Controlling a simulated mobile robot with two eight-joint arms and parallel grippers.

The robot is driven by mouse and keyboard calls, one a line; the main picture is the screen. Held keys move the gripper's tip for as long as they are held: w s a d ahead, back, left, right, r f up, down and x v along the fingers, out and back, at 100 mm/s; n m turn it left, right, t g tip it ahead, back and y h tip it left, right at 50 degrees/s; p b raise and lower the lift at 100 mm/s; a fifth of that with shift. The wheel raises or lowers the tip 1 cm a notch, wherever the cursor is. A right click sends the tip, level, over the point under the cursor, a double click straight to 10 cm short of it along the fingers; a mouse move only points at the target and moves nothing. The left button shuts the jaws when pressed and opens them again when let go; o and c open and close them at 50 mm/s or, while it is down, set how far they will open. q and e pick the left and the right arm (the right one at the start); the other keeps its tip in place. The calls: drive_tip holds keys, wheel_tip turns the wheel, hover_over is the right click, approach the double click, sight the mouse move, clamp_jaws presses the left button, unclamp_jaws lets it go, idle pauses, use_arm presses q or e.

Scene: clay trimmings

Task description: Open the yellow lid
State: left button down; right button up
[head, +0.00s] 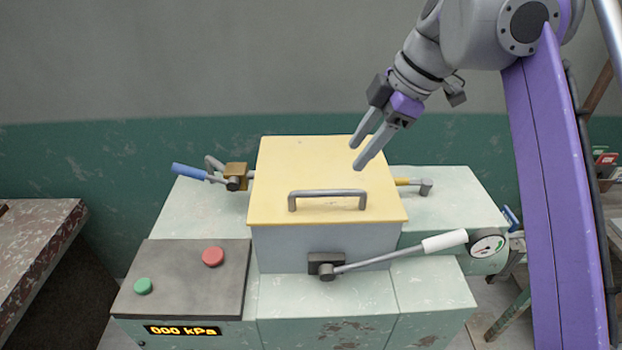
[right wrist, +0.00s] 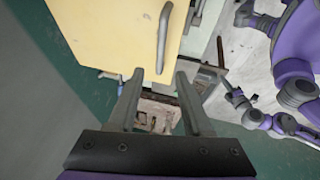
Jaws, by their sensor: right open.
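The yellow lid (head: 325,165) lies shut on a grey box (head: 300,245) in the middle of the machine. A grey bar handle (head: 328,193) stands up near the lid's front edge. My right gripper (head: 360,158) is open and empty, above the lid's right rear part in the head view. In the right wrist view, the lid (right wrist: 110,30) and its handle (right wrist: 164,38) lie beyond the open fingers (right wrist: 155,85), towards the top. Nothing is between the fingers. My left gripper is not in view.
A lever with a white grip (head: 444,241) crosses the box's front. A blue-handled lever (head: 188,171) is at the left rear. A panel (head: 185,280) bears a red button (head: 213,256) and a green button (head: 143,286). A gauge (head: 487,245) is at right. A table (head: 38,240) stands left.

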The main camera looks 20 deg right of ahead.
sight(329, 191)
drive_tip(key=b+x, duration=0.2)
drive_tip(key=x, duration=0.7)
drive_tip(key=shift+f, duration=0.15)
drive_tip(key=shift+w+a+f, duration=0.2)
drive_tip(key=shift+a+f, duration=0.05)
drive_tip(key=shift+f, duration=0.35)
clamp_jaws()
idle(0.7)
